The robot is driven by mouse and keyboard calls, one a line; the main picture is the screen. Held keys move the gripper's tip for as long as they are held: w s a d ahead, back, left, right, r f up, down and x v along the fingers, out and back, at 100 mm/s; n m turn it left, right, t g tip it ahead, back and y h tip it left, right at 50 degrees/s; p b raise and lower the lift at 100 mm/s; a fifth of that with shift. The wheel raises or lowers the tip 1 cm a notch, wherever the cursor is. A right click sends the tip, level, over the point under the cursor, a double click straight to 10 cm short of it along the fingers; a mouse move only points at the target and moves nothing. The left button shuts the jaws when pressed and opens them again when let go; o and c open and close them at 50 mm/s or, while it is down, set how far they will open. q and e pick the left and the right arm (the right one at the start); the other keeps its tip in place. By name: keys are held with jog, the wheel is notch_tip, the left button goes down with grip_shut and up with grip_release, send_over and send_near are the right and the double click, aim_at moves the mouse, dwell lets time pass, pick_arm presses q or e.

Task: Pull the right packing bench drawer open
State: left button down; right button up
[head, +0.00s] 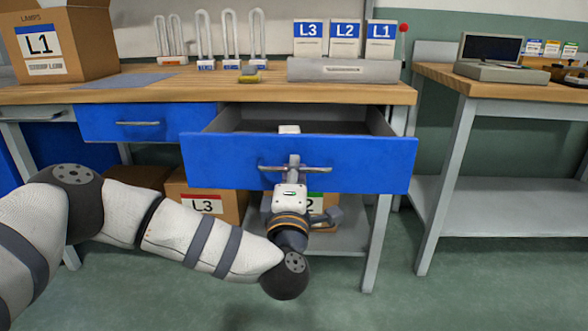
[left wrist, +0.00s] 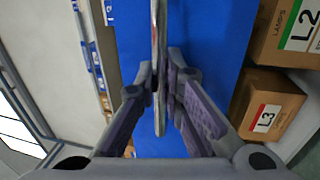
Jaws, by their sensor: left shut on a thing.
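The right packing bench drawer (head: 220,160) has a blue front and a metal bar handle (head: 320,169). It stands pulled out from the bench, and its grey inside shows above the front. My left gripper (head: 294,166) is at the middle of that handle, its arm coming in from the left and below. In the left wrist view the two fingers (left wrist: 160,85) are closed around the handle bar (left wrist: 159,60), with the blue drawer front (left wrist: 205,40) behind. My right gripper is not in view.
The wooden bench top (head: 170,93) holds lamps, a grey rack (head: 343,70) with labelled cards, and an L1 carton (head: 85,35). The left blue drawer (head: 95,122) is shut. Cartons (head: 205,203) stand beneath. A second table (head: 455,85) stands at right; floor before it is clear.

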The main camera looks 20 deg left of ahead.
pick_arm(q)
jog(key=c, duration=1.7)
grip_release()
jog(key=v, duration=1.2)
